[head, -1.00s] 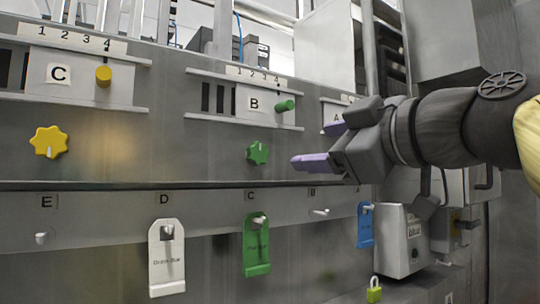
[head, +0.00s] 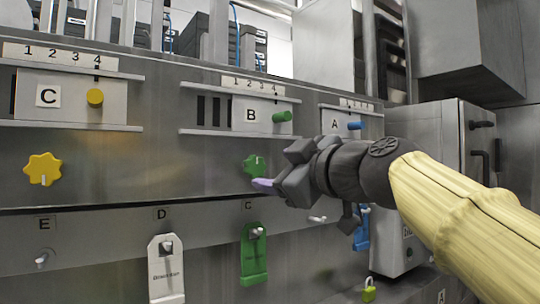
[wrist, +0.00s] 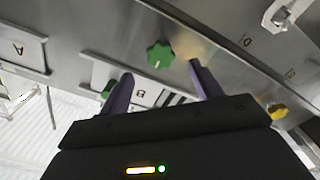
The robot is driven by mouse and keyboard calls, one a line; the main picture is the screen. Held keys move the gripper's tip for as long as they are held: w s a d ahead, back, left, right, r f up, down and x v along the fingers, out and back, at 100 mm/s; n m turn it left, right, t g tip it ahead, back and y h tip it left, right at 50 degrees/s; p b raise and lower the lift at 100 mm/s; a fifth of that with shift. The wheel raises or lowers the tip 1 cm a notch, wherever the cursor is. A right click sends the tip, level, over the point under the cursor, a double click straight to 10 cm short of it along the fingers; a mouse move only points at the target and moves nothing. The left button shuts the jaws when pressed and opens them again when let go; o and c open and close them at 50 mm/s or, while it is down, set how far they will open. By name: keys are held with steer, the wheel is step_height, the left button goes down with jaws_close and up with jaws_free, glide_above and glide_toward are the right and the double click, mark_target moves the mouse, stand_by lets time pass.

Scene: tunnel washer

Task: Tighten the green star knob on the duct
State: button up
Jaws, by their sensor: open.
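The green star knob (head: 253,165) sits on the grey metal duct face below the panel marked B. It has a pale pointer mark. My gripper (head: 264,182) is just right of and below the knob in the head view, its purple finger close to the knob's lower edge. In the wrist view the star knob (wrist: 160,54) lies ahead, between the two spread purple fingers (wrist: 160,69) of my open, empty gripper. Whether a finger touches the knob cannot be told. The second finger is hidden in the head view.
A green peg (head: 282,116) is on the B slide plate above. A yellow star knob (head: 42,168) is far left under panel C. Below, a rail of pegs holds a green tag (head: 253,262), a white tag (head: 165,275) and a blue tag (head: 361,232). A grey box stands right.

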mark_target(258, 167)
steer(key=p+x, duration=0.2)
steer(key=x, duration=0.4)
steer(key=shift+r+p, duration=0.15)
steer(key=shift+p, duration=0.15)
steer(key=shift+w+a, duration=0.25)
steer(key=shift+c, duration=0.2)
